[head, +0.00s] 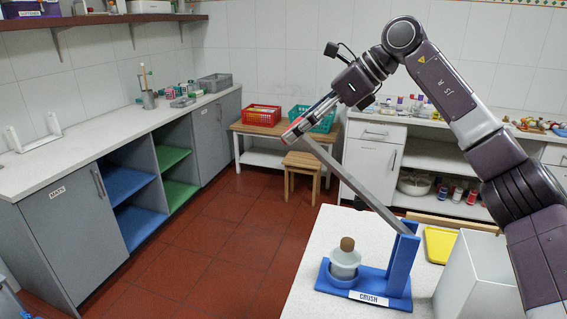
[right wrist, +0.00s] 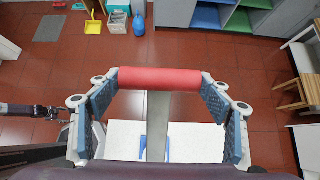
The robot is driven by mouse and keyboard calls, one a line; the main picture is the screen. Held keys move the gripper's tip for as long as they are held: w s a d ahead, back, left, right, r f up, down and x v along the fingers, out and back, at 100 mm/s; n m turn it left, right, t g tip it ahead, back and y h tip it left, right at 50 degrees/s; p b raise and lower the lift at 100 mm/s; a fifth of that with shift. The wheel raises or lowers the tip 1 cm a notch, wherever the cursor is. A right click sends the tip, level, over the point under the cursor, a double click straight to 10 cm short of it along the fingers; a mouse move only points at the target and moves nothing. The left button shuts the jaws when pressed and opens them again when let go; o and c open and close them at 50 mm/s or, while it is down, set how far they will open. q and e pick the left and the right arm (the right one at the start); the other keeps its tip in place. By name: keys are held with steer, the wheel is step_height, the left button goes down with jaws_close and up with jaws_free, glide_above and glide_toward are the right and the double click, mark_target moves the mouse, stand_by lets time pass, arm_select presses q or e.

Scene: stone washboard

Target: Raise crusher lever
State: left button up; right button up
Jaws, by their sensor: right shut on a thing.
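The crusher has a blue base (head: 385,284) marked CRUSH, standing on the white table. Its long grey lever (head: 350,182) slants up and to the left from the blue upright, well above the base. The lever ends in a red grip (head: 295,131), also seen in the right wrist view (right wrist: 160,78). My right gripper (head: 300,125) is shut on the red grip, with a finger at each end of it in the right wrist view. A grey-white piece with a brown knob (head: 345,258) stands upright in the base's ring. Part of my left arm seems to show at the left of the right wrist view; its jaws are too small to judge.
A yellow tray (head: 440,245) and a white bin (head: 475,278) are right of the crusher. A wooden table (head: 255,129) with red and green baskets and a stool (head: 303,163) stand behind. Red floor lies open left of the white table (head: 318,238).

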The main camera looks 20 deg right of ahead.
arm_select(q)
step_height(320, 180, down, 7)
steer(key=b, duration=0.6)
arm_select(e)
steer(key=s+d+r+t+y, duration=0.2)
steer(key=s+d+r, duration=0.4)
steer(key=d, duration=0.3)
steer(key=s+d+r+t+y, duration=0.2)
steer(key=s+d+r+y, duration=0.3)
steer(key=d, duration=0.4)
steer(key=shift+s+d+r+t, duration=0.3)
steer(key=shift+s+r, duration=0.05)
steer(key=shift+s, duration=0.45)
arm_select(q)
steer(key=shift+a, duration=0.1)
arm_select(e)
steer(key=o, duration=1.7)
steer(key=v, duration=1.2)
